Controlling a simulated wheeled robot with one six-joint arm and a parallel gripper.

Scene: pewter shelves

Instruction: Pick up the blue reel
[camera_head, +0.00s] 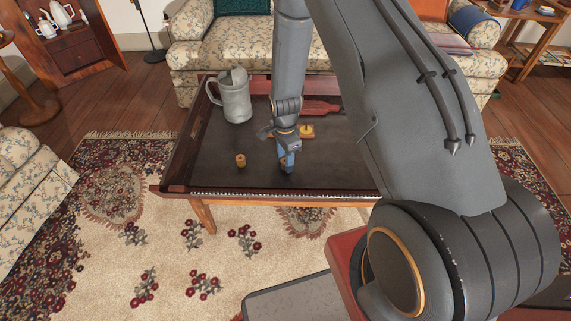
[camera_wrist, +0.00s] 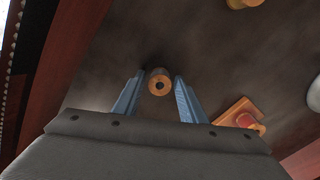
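My gripper (camera_head: 286,158) points down over the dark table near its front edge. In the wrist view its two blue fingers (camera_wrist: 159,83) are apart. A small tan reel (camera_wrist: 158,82) with a dark centre hole lies between the fingertips, with narrow gaps seeming to show on both sides. In the head view this reel (camera_head: 283,161) is mostly hidden by the fingers. I see no blue on it from here. Another small tan-orange reel (camera_head: 240,160) stands on the table to the left of my gripper.
A grey metal pitcher (camera_head: 235,100) stands at the table's back left. Behind my gripper are a yellow piece (camera_head: 307,130) and a dark red board (camera_head: 322,106). The dark table (camera_head: 205,165) has a raised rim. A floral sofa (camera_head: 230,55) is behind it.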

